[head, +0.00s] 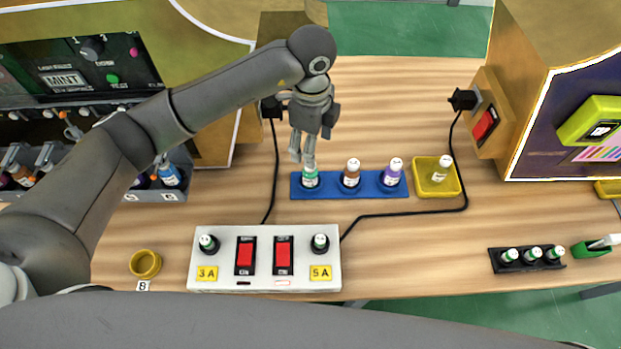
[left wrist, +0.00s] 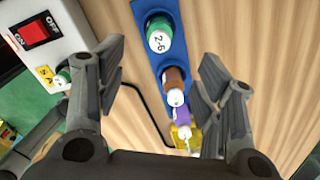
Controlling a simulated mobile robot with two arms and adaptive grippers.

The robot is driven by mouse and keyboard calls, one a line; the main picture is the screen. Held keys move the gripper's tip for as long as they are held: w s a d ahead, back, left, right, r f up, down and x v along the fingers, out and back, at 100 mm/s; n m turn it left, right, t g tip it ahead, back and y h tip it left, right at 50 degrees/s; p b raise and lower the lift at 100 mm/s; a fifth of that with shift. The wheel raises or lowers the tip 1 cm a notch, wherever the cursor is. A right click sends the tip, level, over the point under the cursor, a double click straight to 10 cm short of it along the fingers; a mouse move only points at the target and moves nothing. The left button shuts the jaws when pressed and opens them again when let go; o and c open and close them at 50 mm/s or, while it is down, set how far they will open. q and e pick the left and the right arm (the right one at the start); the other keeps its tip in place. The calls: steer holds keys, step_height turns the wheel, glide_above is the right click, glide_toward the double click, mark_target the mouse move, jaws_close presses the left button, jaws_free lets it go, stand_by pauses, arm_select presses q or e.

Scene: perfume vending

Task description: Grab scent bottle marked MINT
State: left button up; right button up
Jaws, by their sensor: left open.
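A green bottle (head: 310,178) with a white top stands in the left slot of a blue tray (head: 331,190). In the left wrist view this green bottle (left wrist: 158,35) shows a white top that seems to read "2-6". A brown bottle (head: 351,172) and a purple bottle (head: 392,172) stand beside it in the tray. I cannot read MINT on any bottle; a screen (head: 64,81) at the left shows the word. My left gripper (head: 302,157) is open, pointing down just above the green bottle. My right gripper is out of view.
A white switch box (head: 264,286) with two red switches stands in front of the blue tray. A yellow tray (head: 436,191) with one bottle is to the right. Black cables (head: 400,214) cross the table. A black rack (head: 528,266) of green bottles is at front right.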

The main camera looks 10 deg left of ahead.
mark_target(310, 174)
arm_select(q)
step_height(310, 174, down, 2)
steer(key=shift+w+f+b, duration=0.1)
steer(key=shift+w+b, duration=0.05)
steer(key=shift+b, duration=0.4)
step_height(310, 174, down, 6)
steer(key=shift+r+p, duration=0.25)
steer(key=shift+p, duration=0.1)
steer(key=shift+f, duration=0.35)
step_height(310, 174, down, 4)
steer(key=shift+a+f+p, duration=0.15)
steer(key=shift+f+p, duration=0.05)
steer(key=shift+p, duration=0.35)
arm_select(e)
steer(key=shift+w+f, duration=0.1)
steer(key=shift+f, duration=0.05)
arm_select(q)
steer(key=c, duration=1.2)
steer(key=shift+r, duration=0.1)
